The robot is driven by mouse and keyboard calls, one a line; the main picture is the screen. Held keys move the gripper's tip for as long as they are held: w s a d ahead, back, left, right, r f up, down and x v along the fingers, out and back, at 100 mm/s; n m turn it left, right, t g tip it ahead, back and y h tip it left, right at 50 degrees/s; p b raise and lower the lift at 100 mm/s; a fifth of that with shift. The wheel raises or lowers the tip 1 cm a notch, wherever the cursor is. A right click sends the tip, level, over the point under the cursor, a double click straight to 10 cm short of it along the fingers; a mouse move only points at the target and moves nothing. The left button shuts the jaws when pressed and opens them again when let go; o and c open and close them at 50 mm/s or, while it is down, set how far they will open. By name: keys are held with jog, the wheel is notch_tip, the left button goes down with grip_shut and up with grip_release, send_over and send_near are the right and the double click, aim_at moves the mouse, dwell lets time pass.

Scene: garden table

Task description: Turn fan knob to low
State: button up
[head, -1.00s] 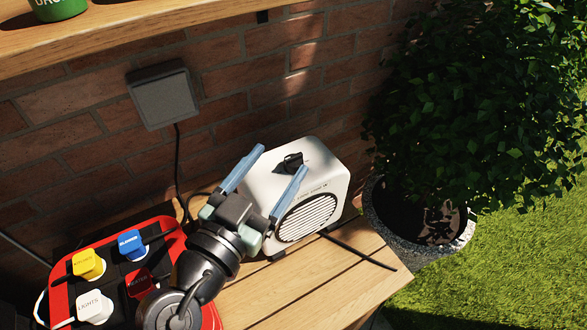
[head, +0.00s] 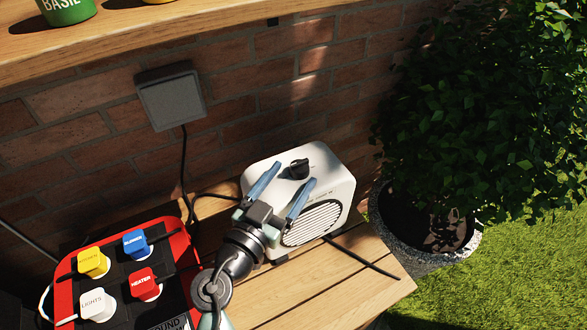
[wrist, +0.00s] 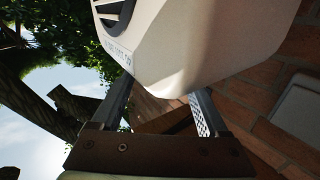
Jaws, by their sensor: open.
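The white fan (head: 327,208) stands on the wooden table, with a round dark grille on its front side. Its black knob (head: 299,168) is on the top face; the setting it points at is too small to read. My gripper (head: 284,185) is open and empty, its two blue fingers apart over the near part of the fan and short of the knob. In the wrist view the fan body (wrist: 215,40) fills the top, in front of the fingers (wrist: 160,105). The knob is not seen there.
A red-rimmed power strip (head: 182,262) with yellow, blue, red and white plugs stands at left. A black cable (head: 362,257) lies at right. A grey wall box (head: 171,96) hangs on the brick wall, below a wooden shelf (head: 120,50). A potted bush (head: 425,225) stands at right.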

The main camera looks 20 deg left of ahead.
jog(key=shift+w+d, duration=0.1)
jog(key=shift+w, duration=0.75)
grip_shut()
